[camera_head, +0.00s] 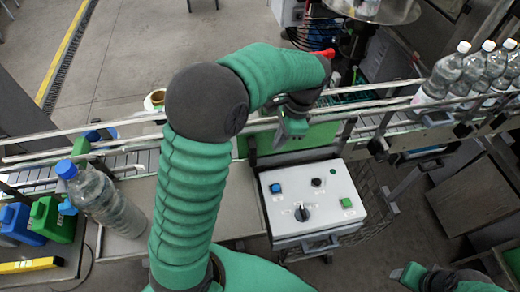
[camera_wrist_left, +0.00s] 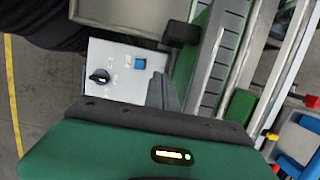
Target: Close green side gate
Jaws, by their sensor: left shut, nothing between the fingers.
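A green panel (camera_head: 312,138), which looks like the green side gate, runs along the near side of the conveyor above the control box. Its middle is hidden behind my left arm and gripper, and I cannot tell how far it is open. A green strip (camera_wrist_left: 190,62) beside the belt shows in the left wrist view. My left gripper (camera_head: 293,127) is shut and empty, over the panel in the head view; I cannot tell whether it touches. Its fingers (camera_wrist_left: 164,92) also show in the left wrist view. My right gripper (camera_head: 404,272) is at the bottom right, its jaws unclear.
A white control box (camera_head: 325,205) with a knob and buttons stands just below the panel. Several clear bottles (camera_head: 470,75) stand on the conveyor at right. One blue-capped bottle (camera_head: 105,200) stands at left near blue and green containers (camera_head: 50,218). Metal rails (camera_head: 370,100) line the belt.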

